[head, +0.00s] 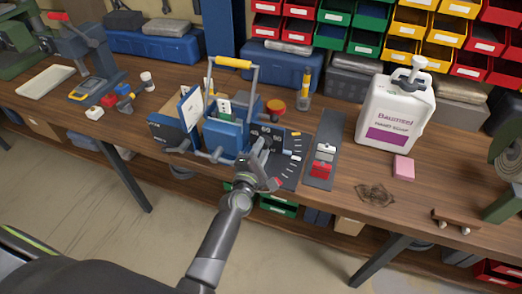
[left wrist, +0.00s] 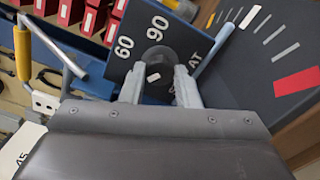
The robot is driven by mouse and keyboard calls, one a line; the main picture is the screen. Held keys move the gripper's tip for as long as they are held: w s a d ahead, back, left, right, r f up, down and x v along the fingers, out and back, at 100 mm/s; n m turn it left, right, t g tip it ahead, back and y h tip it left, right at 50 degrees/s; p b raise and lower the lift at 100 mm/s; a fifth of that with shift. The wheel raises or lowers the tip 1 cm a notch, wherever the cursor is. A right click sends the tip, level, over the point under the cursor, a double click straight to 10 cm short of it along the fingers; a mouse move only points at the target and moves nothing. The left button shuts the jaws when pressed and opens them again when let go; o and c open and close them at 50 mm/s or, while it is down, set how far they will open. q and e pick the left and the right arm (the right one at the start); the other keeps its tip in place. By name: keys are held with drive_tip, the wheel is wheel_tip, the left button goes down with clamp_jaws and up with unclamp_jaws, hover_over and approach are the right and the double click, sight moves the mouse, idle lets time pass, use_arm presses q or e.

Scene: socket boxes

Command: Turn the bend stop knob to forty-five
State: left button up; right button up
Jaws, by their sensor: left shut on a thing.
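The bend stop knob (left wrist: 158,68) is a dark round knob with a short white mark, on a dark blue plate (left wrist: 128,70) printed with 60 and 90 and a partly hidden word. My left gripper (left wrist: 160,84) is shut on the knob, one pale finger on each side. I cannot tell exactly which number the mark faces. The right gripper is not in view.
A dark plate with white ticks and a red block (left wrist: 297,82) lies right of the knob. A grey strip with a red clip (head: 321,169), a soap jug (head: 398,112) and a pink block (head: 403,167) stand further right. Parts bins line the back.

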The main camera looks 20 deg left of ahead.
use_arm(q)
drive_tip(key=shift+r, duration=0.1)
drive_tip(key=o, duration=1)
drive_tip(key=shift+c, duration=0.2)
drive_tip(key=shift+s, duration=0.1)
